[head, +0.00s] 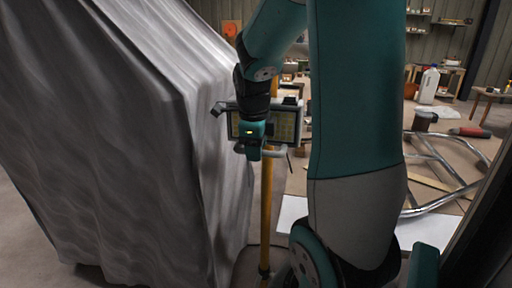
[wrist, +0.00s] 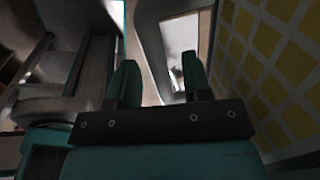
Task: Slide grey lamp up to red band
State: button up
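The grey lamp (head: 284,125), with a panel of yellow squares, sits on an upright yellow pole (head: 266,195) in the head view. My gripper (head: 250,150) is in front of the lamp's left half and hides part of it. In the wrist view the lamp's yellow-squared face (wrist: 265,45) fills the right side. My gripper (wrist: 160,80) also shows there, its two teal fingers apart, with a grey bracket-like part (wrist: 150,45) beyond and between them. Light shows between that part and the right finger; I see no clear grip. I cannot make out a red band; my arm hides the upper pole.
A large grey draped cover (head: 110,130) stands close on the left of the pole. To the right are bent metal tubes (head: 440,165), a white jug (head: 429,85) and a small wooden table (head: 490,93). A dark collar (head: 264,268) sits low on the pole.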

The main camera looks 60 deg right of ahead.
jog(key=s+a+r+p, duration=0.1)
jog(key=a+r, duration=0.2)
jog(key=r, duration=1.4)
jog(key=shift+s, duration=0.15)
jog(key=w+a+f+n+t+y+p, duration=0.1)
jog(key=a+f+n, duration=0.2)
jog(key=a+n, duration=0.6)
jog(key=a+f+n+y+p, duration=0.1)
jog(key=a+f+n, duration=0.2)
jog(key=a+n, duration=0.6)
jog(key=s+a+f+n+g+y, duration=0.1)
jog(key=s+a+n, duration=0.4)
jog(key=n, duration=0.5)
jog(key=s+a+f+n+y+p, duration=0.1)
jog(key=s+a+f+n+y, duration=0.1)
jog(key=s+a+n, duration=0.3)
jog(key=a+n+y, duration=0.1)
jog(key=a+n, duration=0.2)
jog(key=n, duration=0.2)
jog(key=shift+a+f+n+g, duration=0.25)
jog(key=shift+n+g, duration=0.15)
